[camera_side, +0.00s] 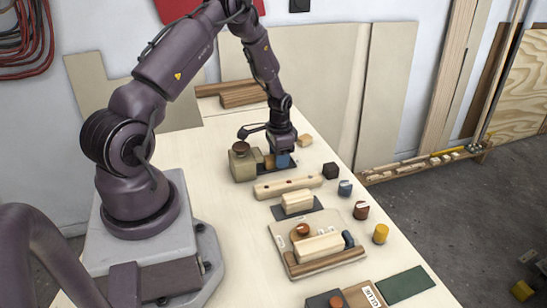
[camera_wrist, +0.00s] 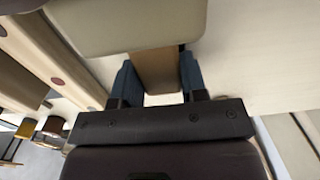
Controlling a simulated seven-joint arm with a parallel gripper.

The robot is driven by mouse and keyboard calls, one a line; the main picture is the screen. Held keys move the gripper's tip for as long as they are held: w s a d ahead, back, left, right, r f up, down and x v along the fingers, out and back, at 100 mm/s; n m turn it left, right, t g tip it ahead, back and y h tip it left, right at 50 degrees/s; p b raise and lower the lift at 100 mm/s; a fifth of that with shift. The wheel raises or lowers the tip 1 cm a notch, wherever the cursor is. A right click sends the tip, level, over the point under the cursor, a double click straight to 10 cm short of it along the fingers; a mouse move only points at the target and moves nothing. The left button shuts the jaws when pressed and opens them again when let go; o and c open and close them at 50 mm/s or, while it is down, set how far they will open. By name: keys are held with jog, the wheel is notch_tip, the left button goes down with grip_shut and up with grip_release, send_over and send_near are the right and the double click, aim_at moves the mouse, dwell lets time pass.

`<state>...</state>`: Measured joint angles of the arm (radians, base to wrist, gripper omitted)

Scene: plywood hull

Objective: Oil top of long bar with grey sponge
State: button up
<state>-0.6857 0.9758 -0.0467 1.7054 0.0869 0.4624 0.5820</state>
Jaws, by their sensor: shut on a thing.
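The long bar (camera_side: 288,187) is pale wood with several dark round spots on top and lies on the bench. It also shows at the left in the wrist view (camera_wrist: 60,80). My gripper (camera_side: 281,160) is behind the bar, low over the bench, with blue fingers (camera_wrist: 158,78). It is shut on a tan-brown piece (camera_wrist: 157,70). A pale grey-beige block (camera_wrist: 135,25) lies against that piece; I cannot tell whether they are joined. The block also shows left of my gripper (camera_side: 243,168), with a brown round top (camera_side: 241,147). No thing is clearly the grey sponge.
A pale block (camera_side: 298,201) on a dark mat stands in front of the bar. Nearer is a tray (camera_side: 280,240) with blocks. A black cube (camera_side: 330,170), small blue jar (camera_side: 345,188), red-brown jar (camera_side: 361,210) and yellow cylinder (camera_side: 380,233) line the right edge.

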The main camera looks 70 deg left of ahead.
jog(key=shift+w, duration=0.45)
jog(key=o, duration=1)
notch_tip(320, 180, up, 13)
